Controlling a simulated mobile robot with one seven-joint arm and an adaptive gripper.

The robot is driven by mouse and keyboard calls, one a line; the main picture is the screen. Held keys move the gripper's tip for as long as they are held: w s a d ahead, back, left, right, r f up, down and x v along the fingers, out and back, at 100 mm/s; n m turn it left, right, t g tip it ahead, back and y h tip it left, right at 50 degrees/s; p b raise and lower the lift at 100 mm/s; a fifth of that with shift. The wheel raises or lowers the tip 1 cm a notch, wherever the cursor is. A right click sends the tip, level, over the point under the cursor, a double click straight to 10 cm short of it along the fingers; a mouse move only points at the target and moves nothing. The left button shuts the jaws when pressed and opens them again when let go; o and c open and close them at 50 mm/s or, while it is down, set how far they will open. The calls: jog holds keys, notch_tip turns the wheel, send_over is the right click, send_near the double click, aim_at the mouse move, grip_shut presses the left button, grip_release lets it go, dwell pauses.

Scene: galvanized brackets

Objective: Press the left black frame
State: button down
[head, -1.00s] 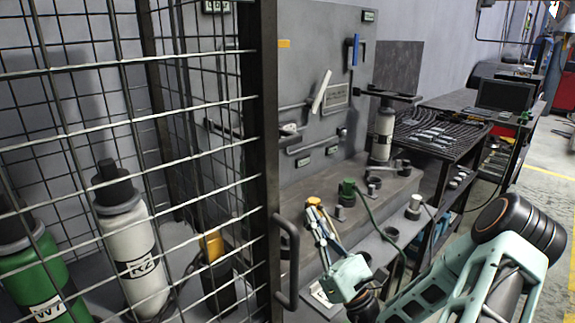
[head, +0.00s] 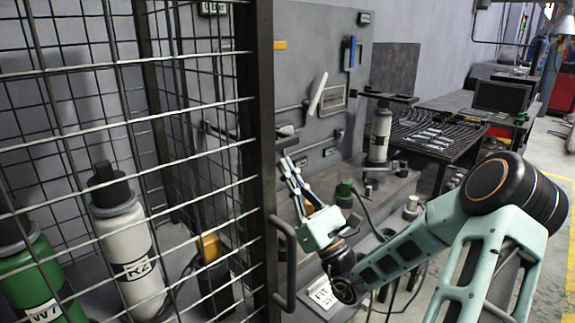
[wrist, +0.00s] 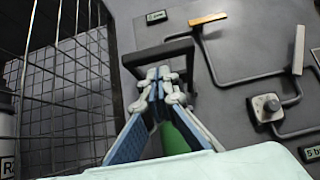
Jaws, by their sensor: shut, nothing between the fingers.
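A black frame (wrist: 155,54) stands in front of the grey panel in the wrist view, with part of a green cylinder (wrist: 174,138) below it. My gripper (wrist: 160,74) is shut and empty, its fingertips overlapping the frame's near side in the picture. I cannot tell whether they touch it. Another black frame (head: 388,96) sits above a white bottle (head: 380,136) farther right.
The wire cage with its dark post (head: 260,180) and handle (head: 287,262) stands close on the left. A grey valve (wrist: 266,106) and pipes are on the panel (head: 320,60). A green fitting (head: 345,193) stands on the bench to the right.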

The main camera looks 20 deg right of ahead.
jog(key=shift+r, duration=0.7)
jog(key=shift+r+p, duration=0.4)
jog(key=shift+p, duration=0.25)
jog(key=shift+s+r+g+p, duration=0.1)
jog(key=shift+r+g+p, duration=0.2)
jog(key=shift+p, duration=0.35)
jog(key=shift+r+p, duration=0.2)
jog(key=shift+p, duration=0.15)
